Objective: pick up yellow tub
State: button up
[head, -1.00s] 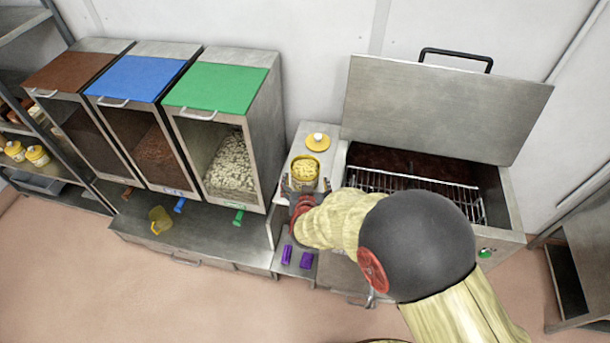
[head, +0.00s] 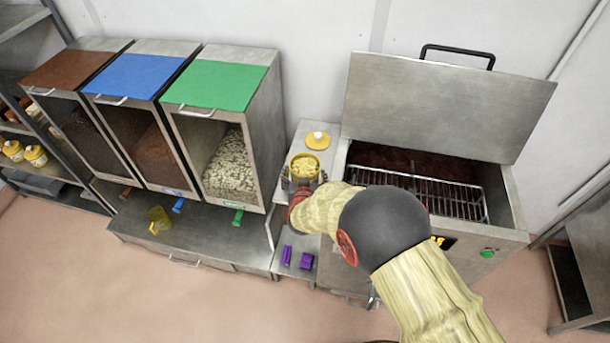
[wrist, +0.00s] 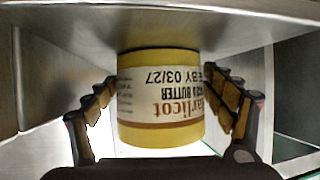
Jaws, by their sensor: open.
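The yellow tub (head: 305,166) stands without its lid on the narrow steel counter between the bins and the open steel chest, with pale yellow contents showing at its top. In the wrist view the tub (wrist: 160,98) shows a white label with upside-down print, including "BUTTER" and "BY 03/27". My gripper (head: 303,186) is at the near side of the tub. In the wrist view its open fingers (wrist: 162,100) stand on the left and right of the tub, with small gaps showing on both sides.
A yellow lid (head: 318,141) lies behind the tub. Two purple blocks (head: 306,261) lie at the counter's front. The green-topped bin (head: 214,85) rises close on the left; the open chest with a wire rack (head: 455,196) is on the right.

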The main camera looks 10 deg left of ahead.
jog(key=shift+c, duration=0.3)
jog(key=c, duration=1.3)
jog(key=shift+r, duration=0.1)
jog(key=shift+c, duration=0.2)
